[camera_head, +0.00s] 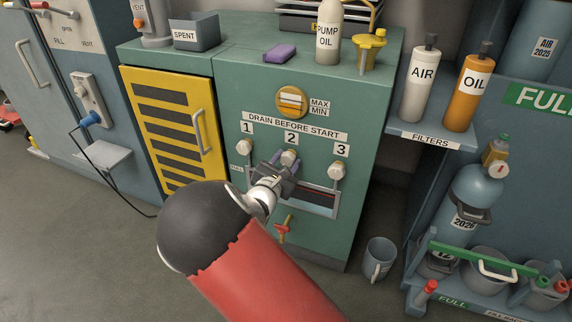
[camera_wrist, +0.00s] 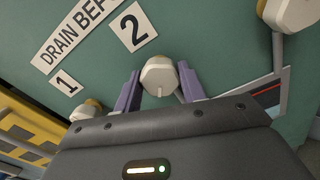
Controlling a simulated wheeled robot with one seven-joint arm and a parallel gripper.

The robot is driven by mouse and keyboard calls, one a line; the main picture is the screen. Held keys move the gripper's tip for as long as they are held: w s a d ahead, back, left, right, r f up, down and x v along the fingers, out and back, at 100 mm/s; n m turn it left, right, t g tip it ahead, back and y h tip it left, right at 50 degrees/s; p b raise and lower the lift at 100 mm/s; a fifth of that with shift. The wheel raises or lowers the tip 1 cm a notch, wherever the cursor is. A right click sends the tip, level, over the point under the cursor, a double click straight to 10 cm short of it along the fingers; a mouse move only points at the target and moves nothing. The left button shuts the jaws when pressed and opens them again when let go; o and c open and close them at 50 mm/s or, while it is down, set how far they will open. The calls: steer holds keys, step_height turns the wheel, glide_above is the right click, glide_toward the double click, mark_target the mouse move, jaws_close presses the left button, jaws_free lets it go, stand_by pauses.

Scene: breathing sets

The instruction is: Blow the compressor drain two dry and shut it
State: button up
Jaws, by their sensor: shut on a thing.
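The drain two knob (camera_head: 290,157) is a pale knob below the label "2" on the green compressor cabinet (camera_head: 300,85). My gripper (camera_head: 285,163) reaches it from the front. In the wrist view the knob (camera_wrist: 158,76) sits between my two purple fingers (camera_wrist: 160,92), which are shut on it. A short ridge on the knob face points down toward the gripper body in that view. Drain knobs one (camera_head: 246,149) and three (camera_head: 337,170) stand to either side. What lies directly below knob two is hidden by my gripper.
A slot with a red line (camera_head: 318,200) lies below the knobs, and a red-handled valve (camera_head: 283,229) sits lower. A yellow louvred door (camera_head: 172,120) is at left. A shelf with bottles (camera_head: 430,136) juts out at right.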

steer(key=m+b, duration=0.1)
steer(key=b, duration=0.1)
steer(key=m+b, duration=0.2)
steer(key=shift+f+b, duration=0.3)
steer(key=shift+f, duration=0.05)
steer(key=m+b, duration=0.3)
steer(key=b, duration=0.2)
steer(key=shift+m, duration=0.4)
steer(key=m+b, duration=0.2)
steer(key=shift+r+m, duration=0.2)
steer(key=shift+m, duration=0.1)
steer(key=m, duration=0.2)
steer(key=shift+r+m, duration=0.15)
steer(key=shift+m, duration=0.25)
steer(key=m, duration=1.3)
steer(key=shift+a+m, duration=0.1)
steer(key=shift+m, duration=1.9)
